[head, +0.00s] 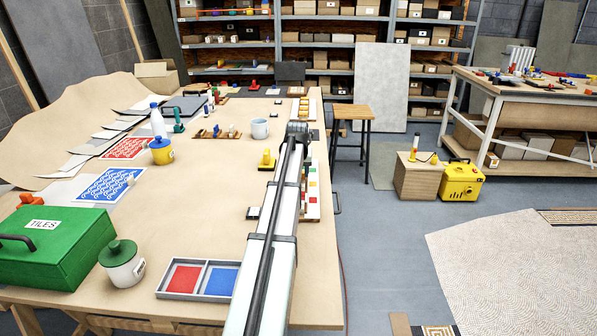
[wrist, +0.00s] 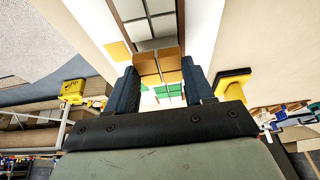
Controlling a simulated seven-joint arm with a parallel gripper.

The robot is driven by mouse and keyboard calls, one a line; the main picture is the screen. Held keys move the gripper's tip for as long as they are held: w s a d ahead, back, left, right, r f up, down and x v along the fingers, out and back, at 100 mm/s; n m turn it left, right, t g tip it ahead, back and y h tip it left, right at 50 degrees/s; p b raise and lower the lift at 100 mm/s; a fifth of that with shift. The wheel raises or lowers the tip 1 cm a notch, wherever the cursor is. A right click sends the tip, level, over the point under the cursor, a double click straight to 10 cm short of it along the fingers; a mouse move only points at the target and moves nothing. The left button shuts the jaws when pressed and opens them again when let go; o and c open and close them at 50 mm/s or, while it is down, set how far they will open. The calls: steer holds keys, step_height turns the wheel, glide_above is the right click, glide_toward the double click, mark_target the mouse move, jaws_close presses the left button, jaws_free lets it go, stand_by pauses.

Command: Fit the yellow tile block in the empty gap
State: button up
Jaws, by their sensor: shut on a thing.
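In the wrist view my gripper (wrist: 160,75) is shut on a yellow-orange tile block (wrist: 158,65), which sits between the two dark fingers. The block shows several square faces. Beyond it runs a mosaic panel (wrist: 150,28) with white, grey and green squares between pale borders. The block overlaps the panel in this view; I cannot tell whether it touches it. The empty gap is not clearly visible. In the head view the panel (head: 313,190) lies along the table's right edge, partly behind my arm. My gripper and the block are hidden there.
A yellow-handled float (head: 267,160) stands left of the panel and shows close beside the right finger in the wrist view (wrist: 236,82). A tray with red and blue tiles (head: 197,298), a green box (head: 55,245) and a lidded jar (head: 122,265) stand nearer.

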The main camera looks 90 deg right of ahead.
steer(key=shift+f, duration=1.05)
steer(key=o, duration=1.2)
steer(key=shift+c, duration=0.2)
steer(key=v, duration=1.3)
steer(key=shift+a+r, duration=0.25)
steer(key=shift+r, duration=0.05)
